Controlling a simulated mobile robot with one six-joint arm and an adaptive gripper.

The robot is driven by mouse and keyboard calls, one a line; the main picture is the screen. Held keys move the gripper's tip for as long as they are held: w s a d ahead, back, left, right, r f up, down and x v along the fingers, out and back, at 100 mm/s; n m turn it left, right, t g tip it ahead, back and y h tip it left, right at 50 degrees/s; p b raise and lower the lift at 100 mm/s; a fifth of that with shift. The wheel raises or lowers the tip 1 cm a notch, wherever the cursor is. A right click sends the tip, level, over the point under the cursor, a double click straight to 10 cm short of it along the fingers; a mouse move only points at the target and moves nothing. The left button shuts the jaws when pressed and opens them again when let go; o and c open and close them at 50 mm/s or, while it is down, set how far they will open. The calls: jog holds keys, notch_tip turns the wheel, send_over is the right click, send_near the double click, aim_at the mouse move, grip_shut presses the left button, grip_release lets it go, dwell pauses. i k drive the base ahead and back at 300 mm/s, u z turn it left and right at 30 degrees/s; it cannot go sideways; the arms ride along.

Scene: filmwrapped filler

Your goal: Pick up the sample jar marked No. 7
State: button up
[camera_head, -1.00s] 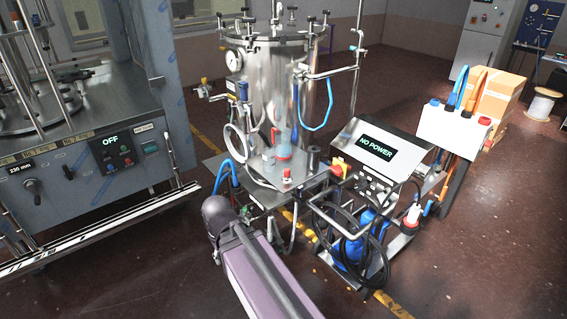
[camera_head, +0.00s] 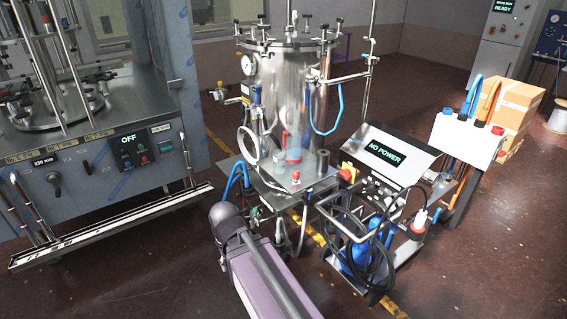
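I can read no "No. 7" mark on anything in view. A small, clear, reddish jar-like object (camera_head: 293,148) stands on the metal shelf (camera_head: 262,180) at the front of the steel vessel (camera_head: 283,85). Whether it is the sample jar, I cannot tell. A small red-topped piece (camera_head: 296,176) and a dark cylinder (camera_head: 322,162) are at the same shelf. My purple arm link rises from the bottom edge, in front of and below the shelf. My gripper is not in view.
A filling machine (camera_head: 100,165) reading "OFF" stands left, with a rail along its front. A cart with a "NO POWER" panel (camera_head: 385,153) and looped black cables stands right. A white box (camera_head: 468,138) with hoses and cartons (camera_head: 515,105) are behind it. Floor at lower right is open.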

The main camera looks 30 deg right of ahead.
aim_at(279, 155)
jog(key=u, duration=0.1)
jog(key=i, duration=0.95)
jog(key=z, duration=0.1)
